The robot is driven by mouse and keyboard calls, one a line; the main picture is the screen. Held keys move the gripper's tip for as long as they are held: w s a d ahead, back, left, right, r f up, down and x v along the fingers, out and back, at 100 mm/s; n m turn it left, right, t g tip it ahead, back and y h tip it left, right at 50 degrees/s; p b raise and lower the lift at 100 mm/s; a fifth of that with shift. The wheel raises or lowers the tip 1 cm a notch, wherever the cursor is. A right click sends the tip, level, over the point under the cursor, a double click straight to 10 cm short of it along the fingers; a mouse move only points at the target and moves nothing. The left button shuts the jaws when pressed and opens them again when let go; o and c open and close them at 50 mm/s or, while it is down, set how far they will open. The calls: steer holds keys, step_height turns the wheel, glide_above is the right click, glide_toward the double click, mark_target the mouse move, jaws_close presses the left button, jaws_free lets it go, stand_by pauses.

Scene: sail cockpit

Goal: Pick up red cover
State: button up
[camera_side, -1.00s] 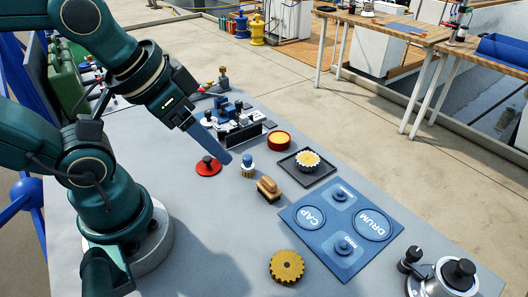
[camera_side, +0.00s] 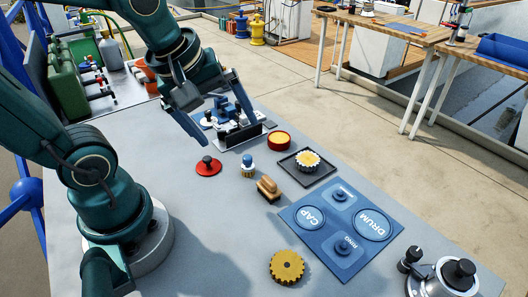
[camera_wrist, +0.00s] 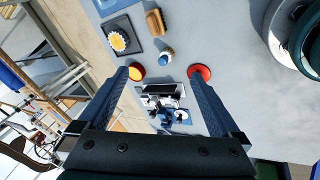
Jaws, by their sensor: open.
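A flat red cover with a black knob (camera_side: 208,167) lies on the grey table in the side view. In the wrist view the red cover (camera_wrist: 204,70) shows just beyond the right fingertip, partly hidden by it. A round red dish with a yellow top (camera_side: 279,141) lies farther right; in the wrist view this dish (camera_wrist: 136,73) is at the left fingertip. My gripper (camera_side: 231,133) has its two blue fingers wide apart with nothing between them. It hangs above the table, over the small blue-and-white fixture. In the wrist view the gripper (camera_wrist: 160,78) points down at the table.
The blue-and-white fixture with a black panel (camera_side: 236,132) stands under the gripper. A blue-topped white knob (camera_side: 247,166), a wooden brush (camera_side: 268,188) and a black tray with a gear (camera_side: 307,160) are nearby. A blue labelled mat (camera_side: 342,230) and yellow gear (camera_side: 286,267) lie in front.

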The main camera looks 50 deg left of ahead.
steer(key=w+a+f+n+g, duration=0.25)
steer(key=a+f+n, duration=0.3)
steer(key=n, duration=0.45)
steer(key=n+g, duration=0.2)
steer(key=n, duration=0.1)
glide_above(207, 158)
steer(key=shift+h, duration=0.3)
step_height(207, 158, down, 4)
steer(key=shift+w+f, duration=0.1)
steer(key=shift+w, duration=0.05)
steer(key=shift+f+n, duration=0.3)
steer(key=shift+f, duration=2.35)
